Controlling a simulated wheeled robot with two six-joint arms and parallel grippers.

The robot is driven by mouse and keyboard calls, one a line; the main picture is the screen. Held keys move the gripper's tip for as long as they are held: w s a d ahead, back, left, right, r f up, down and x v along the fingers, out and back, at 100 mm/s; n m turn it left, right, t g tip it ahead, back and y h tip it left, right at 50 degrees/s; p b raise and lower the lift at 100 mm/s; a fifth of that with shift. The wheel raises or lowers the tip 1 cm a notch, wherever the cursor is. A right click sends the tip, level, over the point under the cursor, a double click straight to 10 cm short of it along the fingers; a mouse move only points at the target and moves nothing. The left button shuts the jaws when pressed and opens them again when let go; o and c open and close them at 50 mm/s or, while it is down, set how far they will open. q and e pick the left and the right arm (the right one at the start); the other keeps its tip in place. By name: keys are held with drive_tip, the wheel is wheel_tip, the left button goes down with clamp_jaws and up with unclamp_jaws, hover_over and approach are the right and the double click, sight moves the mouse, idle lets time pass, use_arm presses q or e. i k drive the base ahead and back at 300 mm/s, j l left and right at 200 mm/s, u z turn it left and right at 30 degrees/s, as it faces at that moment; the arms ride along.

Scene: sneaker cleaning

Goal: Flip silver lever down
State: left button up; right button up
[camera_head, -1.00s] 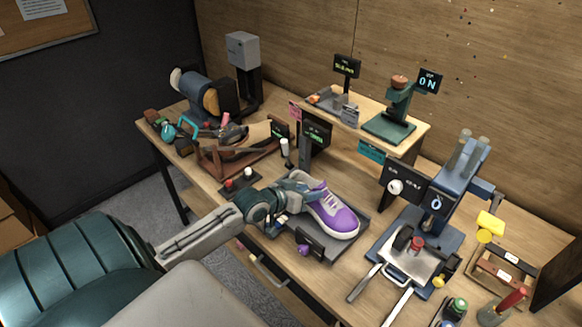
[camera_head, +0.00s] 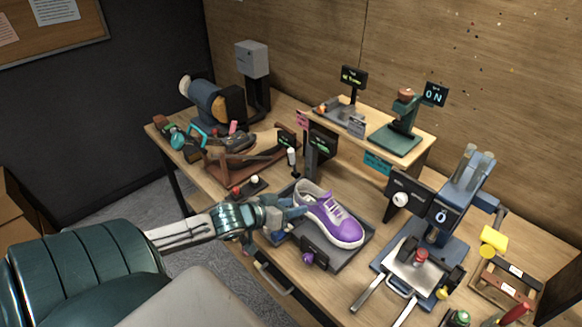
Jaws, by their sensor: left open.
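An upright lever (camera_head: 292,159) with a pale, silvery-white top stands behind the shoe, beside a dark post with a display; I take it for the silver lever, but it is too small to be sure of its colour. A purple and white sneaker (camera_head: 340,224) rests on a dark tray (camera_head: 368,237). My left gripper (camera_head: 292,209) is open at the left side of the sneaker, in front of and below the lever and apart from it. Whether a finger touches the shoe cannot be told. My right gripper is out of view.
A blue press (camera_head: 466,190) with silver cylinders and a dark panel (camera_head: 411,197) stands on the right. A small base with red and white knobs (camera_head: 236,191) lies left of the gripper. A wooden shoe stand (camera_head: 228,170) is behind it. A raised shelf (camera_head: 418,150) stands at the back.

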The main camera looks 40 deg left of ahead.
sight(291, 154)
drive_tip(key=u, duration=1.3)
